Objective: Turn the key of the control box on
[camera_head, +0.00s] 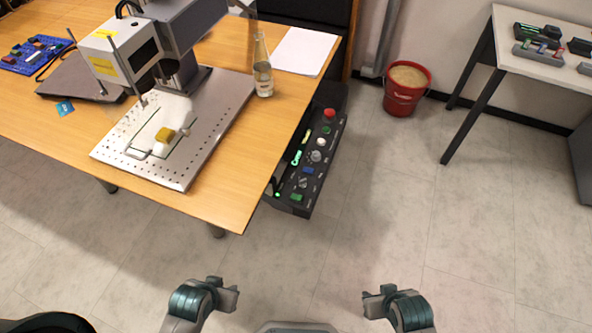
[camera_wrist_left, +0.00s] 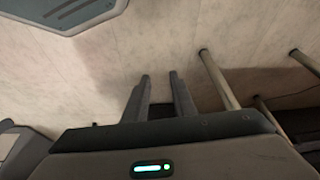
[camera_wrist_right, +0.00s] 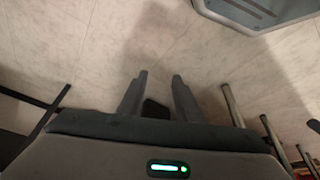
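The control box (camera_head: 312,150) is a long black box beside the right side of the wooden table, below its top. Its panel carries a red button (camera_head: 329,113), green, white and blue controls and round grey switches. The key is too small to tell apart from the other controls. My left gripper (camera_head: 232,298) is low in the head view, well short of the box. Its two fingers stand apart and empty in the left wrist view (camera_wrist_left: 158,85). My right gripper (camera_head: 369,301) is also low, right of the left one. Its fingers are apart and empty in the right wrist view (camera_wrist_right: 160,85).
The wooden table (camera_head: 235,200) bears a laser marker (camera_head: 120,58) on a perforated metal plate (camera_head: 215,120), a glass bottle (camera_head: 262,70) and white paper (camera_head: 303,50). A red bucket (camera_head: 403,100) stands near the wall. A white side table (camera_head: 500,45) is at right. The floor (camera_head: 370,215) between is clear.

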